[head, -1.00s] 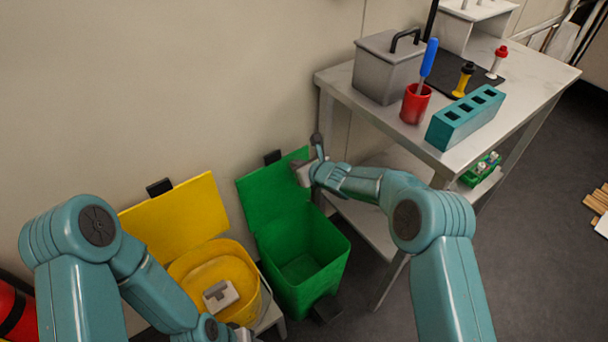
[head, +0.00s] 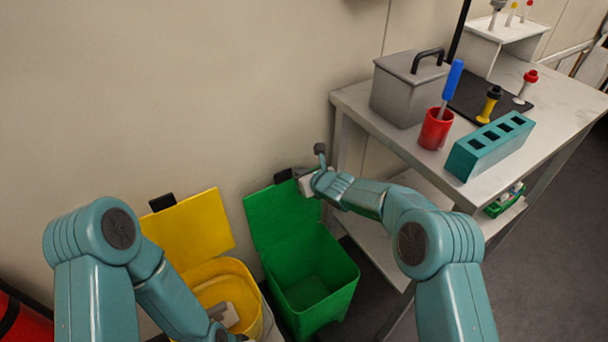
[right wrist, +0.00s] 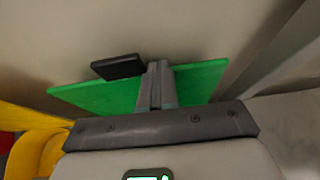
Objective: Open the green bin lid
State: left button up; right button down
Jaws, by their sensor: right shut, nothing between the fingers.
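The green bin (head: 335,303) stands on the floor against the wall, with its inside visible. Its green lid (head: 272,218) is raised and leans back toward the wall, with a dark tab at its top edge. In the right wrist view the lid (right wrist: 95,97) spans behind the fingers, with the black tab (right wrist: 118,67) on its upper edge. My right gripper (head: 303,183) is at the lid's upper right corner. Its fingers (right wrist: 157,68) are shut and empty, overlapping the lid; I cannot tell whether they touch it.
A yellow bin (head: 255,275) with its lid (head: 195,228) up stands to the left. A table (head: 375,118) on the right carries a grey box (head: 405,92), a red cup (head: 436,130) and a teal rack (head: 488,148). My right arm passes close to the table's legs.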

jog(key=shift+a+r, duration=0.2)
jog(key=shift+a, duration=0.1)
jog(key=b+v, duration=0.5)
jog(key=v, duration=1.1)
jog(key=shift+s+d, duration=0.2)
jog(key=shift+d, duration=0.05)
jog(key=shift+f, duration=0.1)
